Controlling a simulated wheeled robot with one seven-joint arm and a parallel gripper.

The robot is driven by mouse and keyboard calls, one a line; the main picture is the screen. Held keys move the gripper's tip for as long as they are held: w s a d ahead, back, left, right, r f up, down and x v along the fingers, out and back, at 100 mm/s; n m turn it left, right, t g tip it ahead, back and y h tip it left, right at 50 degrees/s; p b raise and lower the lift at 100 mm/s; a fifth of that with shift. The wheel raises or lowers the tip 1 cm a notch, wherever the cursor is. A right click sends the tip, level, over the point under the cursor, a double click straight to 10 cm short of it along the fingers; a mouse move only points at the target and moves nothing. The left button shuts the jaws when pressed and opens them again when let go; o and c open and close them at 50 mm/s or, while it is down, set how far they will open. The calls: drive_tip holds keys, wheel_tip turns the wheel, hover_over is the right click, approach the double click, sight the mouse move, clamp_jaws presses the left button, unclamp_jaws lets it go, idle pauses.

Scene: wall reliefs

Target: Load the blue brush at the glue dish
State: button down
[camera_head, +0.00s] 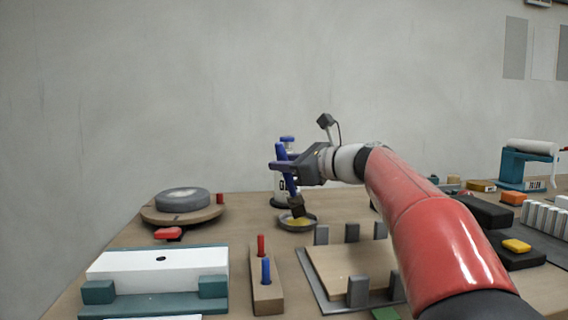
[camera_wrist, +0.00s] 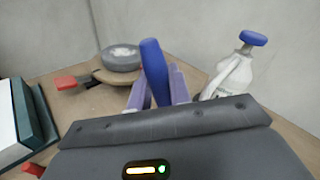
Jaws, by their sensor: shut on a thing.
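My gripper (camera_head: 284,165) is shut on the blue brush (camera_head: 286,166), gripping its handle. The brush is tilted, with its dark head (camera_head: 297,208) low over the glue dish (camera_head: 292,225). The dish is a small grey bowl with yellow glue inside. The brush head overlaps the dish in the head view; I cannot tell for sure whether it touches the glue. In the wrist view the blue handle (camera_wrist: 154,68) stands between the purple fingers (camera_wrist: 157,90); the dish and brush head are hidden there.
A white glue bottle with a blue cap (camera_head: 287,139) stands just behind the brush. A round turntable (camera_head: 154,212) with a grey ring is at left. A wooden holder (camera_head: 267,298) with red and blue pegs and a clamped board (camera_head: 345,262) are in front.

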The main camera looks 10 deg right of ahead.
drive_tip(key=shift+f+b, duration=0.35)
drive_tip(key=shift+f, duration=0.15)
idle(0.8)
drive_tip(key=shift+r, duration=0.1)
wheel_tip(320, 180, up, 5)
drive_tip(key=p, duration=0.5)
drive_tip(key=shift+r, duration=0.95)
